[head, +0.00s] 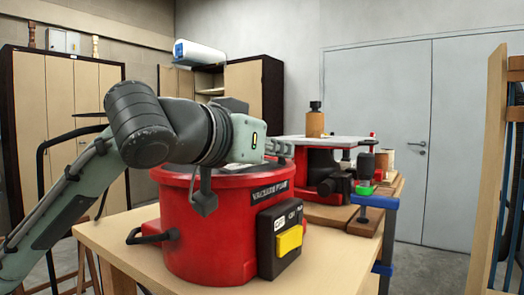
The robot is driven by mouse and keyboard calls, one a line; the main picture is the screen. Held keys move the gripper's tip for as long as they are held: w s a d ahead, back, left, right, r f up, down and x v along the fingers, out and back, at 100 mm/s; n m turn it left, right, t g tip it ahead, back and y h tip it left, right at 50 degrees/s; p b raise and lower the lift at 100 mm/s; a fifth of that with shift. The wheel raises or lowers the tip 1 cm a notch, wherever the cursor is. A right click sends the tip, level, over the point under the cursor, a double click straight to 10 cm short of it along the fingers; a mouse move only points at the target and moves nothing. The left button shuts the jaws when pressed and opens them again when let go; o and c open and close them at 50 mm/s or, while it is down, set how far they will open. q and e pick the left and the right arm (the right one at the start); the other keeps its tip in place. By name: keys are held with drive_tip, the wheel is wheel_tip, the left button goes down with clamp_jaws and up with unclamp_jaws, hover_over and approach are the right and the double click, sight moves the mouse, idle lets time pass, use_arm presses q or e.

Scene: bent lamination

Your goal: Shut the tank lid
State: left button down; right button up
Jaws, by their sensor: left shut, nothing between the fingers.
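A red tank (205,235) labelled "VACUUM PUMP" stands upright on a light wooden table. It has a black side handle and a dark switch box with a yellow flap (289,240) on its front right. My left arm comes in from the left and reaches across above the tank. My left gripper (283,149) is shut and empty, over the tank's right rear rim, pointing right. I cannot tell whether it touches the tank. The arm hides much of the tank's top, so the lid's position cannot be made out. My right gripper is out of view.
A blue clamp (376,200) grips the table edge. The front right tabletop (335,262) is bare. A wooden rack (490,170) stands far right.

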use_arm(q)
drive_tip(key=shift+x, duration=0.9)
drive_tip(key=shift+w+a+r, duration=0.1)
drive_tip(key=shift+r, duration=0.05)
